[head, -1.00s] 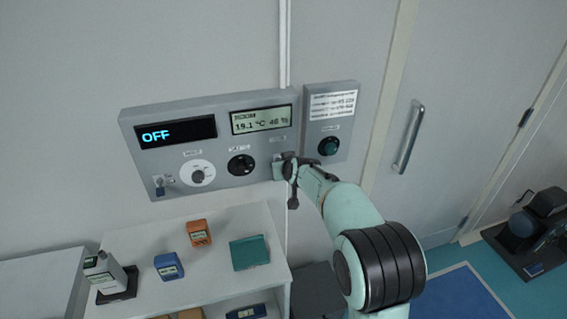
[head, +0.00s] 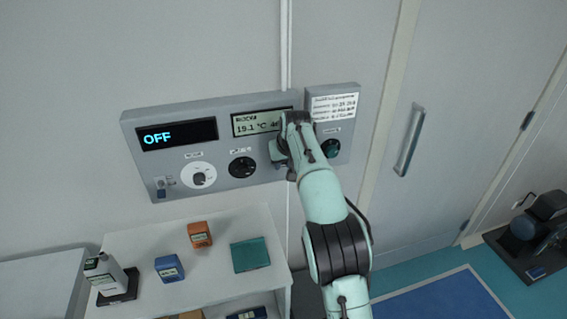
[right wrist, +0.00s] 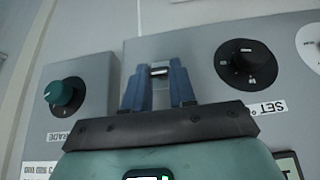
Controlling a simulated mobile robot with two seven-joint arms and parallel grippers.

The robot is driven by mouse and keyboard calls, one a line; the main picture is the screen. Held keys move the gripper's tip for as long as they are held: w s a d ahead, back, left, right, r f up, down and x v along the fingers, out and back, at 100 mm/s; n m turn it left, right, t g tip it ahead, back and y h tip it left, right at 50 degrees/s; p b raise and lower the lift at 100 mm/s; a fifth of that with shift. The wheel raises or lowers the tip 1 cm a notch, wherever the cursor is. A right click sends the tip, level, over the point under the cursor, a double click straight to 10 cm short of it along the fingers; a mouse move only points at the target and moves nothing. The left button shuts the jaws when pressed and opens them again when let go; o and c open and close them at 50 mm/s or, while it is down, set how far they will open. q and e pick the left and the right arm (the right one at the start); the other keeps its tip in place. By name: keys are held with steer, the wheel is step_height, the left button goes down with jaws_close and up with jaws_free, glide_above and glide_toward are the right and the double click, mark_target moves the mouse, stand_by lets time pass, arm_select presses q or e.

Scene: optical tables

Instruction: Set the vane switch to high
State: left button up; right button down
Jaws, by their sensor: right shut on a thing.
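The grey control panel (head: 220,180) is on the wall, with a dark display reading OFF. My right gripper (head: 279,158) is at the panel's lower right part, right of the black knob (head: 242,166). In the right wrist view its two blue fingers (right wrist: 158,82) are shut on a small pale switch lever (right wrist: 159,70), taken as the vane switch. The fingers and palm hide most of the switch and its label, so I cannot tell its setting. My left gripper is not in view.
A white dial (head: 199,175) and a key-like switch (head: 161,187) are further left on the panel. A separate box with a green knob (head: 331,148) is close on the right. A shelf (head: 215,277) with small boxes stands below.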

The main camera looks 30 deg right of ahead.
stand_by(0.3)
steer(key=c, duration=0.9)
jaws_free()
steer(key=v, duration=1.3)
steer(key=shift+s+r, duration=0.15)
